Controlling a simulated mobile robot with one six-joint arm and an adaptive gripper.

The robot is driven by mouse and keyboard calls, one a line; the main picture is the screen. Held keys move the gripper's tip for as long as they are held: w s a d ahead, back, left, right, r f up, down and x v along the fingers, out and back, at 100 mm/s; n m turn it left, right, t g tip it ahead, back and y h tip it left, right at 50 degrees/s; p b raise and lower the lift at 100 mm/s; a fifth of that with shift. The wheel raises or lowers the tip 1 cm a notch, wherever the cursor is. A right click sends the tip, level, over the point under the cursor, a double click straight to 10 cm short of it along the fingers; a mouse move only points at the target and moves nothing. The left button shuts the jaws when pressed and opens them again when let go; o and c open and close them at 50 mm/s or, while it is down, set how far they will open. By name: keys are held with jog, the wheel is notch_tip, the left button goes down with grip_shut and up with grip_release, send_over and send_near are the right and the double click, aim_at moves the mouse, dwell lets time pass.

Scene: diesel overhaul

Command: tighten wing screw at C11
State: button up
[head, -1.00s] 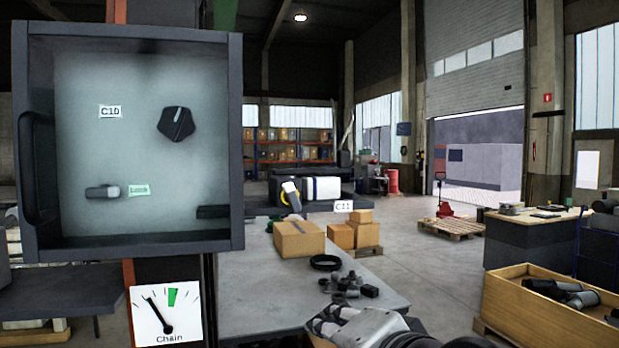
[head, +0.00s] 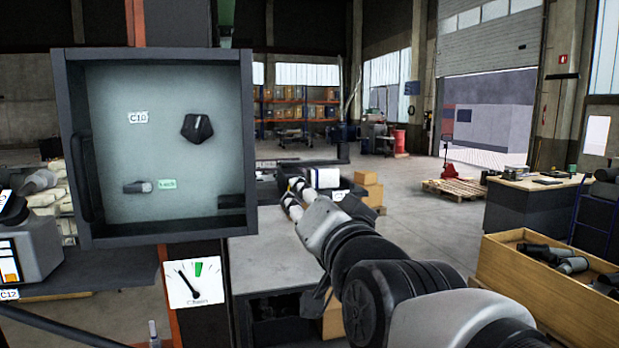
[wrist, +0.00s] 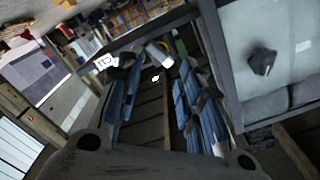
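The C11 label (head: 341,194) hangs on the front of a small shelf beyond the workbench, below a white cylinder (head: 322,178). The label also shows at the upper left of the wrist view (wrist: 105,62). My gripper (head: 295,197) is in front of that shelf, just left of the label. In the wrist view my gripper (wrist: 157,80) has its two blue-padded fingers well apart, with nothing held between them. A pale cylindrical part and a yellow arc lie beyond the fingertips. I cannot make out the wing screw clearly; my gripper and arm cover that area in the head view.
The dark-framed C10 box (head: 160,145) with a black knob (head: 197,127) stands close on the left of my gripper. A Chain gauge (head: 195,283) is below it. The grey workbench (head: 262,265) lies under my arm. A wooden crate (head: 545,290) stands at right.

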jog(key=w+n, duration=0.1)
jog(key=n, duration=0.3)
jog(key=w+n, duration=0.1)
jog(key=n, duration=0.3)
jog(key=w+n+p, duration=0.1)
jog(key=n, duration=0.2)
jog(key=shift+a+n, duration=0.4)
jog(key=shift+s, duration=0.1)
jog(key=shift+b, duration=0.3)
jog(key=shift+x, duration=2.05)
jog(key=shift+c, duration=0.4)
grip_shut()
